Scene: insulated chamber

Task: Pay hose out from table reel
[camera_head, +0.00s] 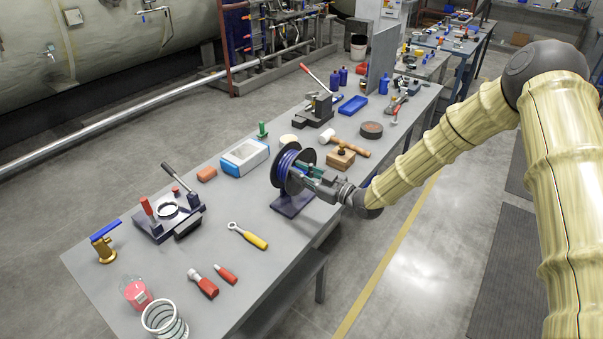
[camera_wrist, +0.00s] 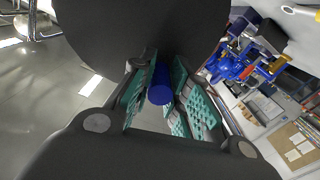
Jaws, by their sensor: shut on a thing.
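The table reel (camera_head: 308,157) stands near the right edge of the grey table, on a dark flat base (camera_head: 293,204). It has black round flanges with blue hose (camera_head: 286,166) wound between them. My gripper (camera_head: 304,178) reaches in from the right, at the reel's right face. In the wrist view the green-padded fingers (camera_wrist: 162,95) are closed around a short blue cylinder (camera_wrist: 160,88). I cannot tell whether this is the hose end or a knob of the reel. A dark rounded shape (camera_wrist: 130,25), apparently the reel flange, fills the upper middle of that view.
A lever device (camera_head: 169,215), a yellow-handled wrench (camera_head: 249,236) and red-handled tools (camera_head: 203,283) lie in front. Open floor lies right of the table.

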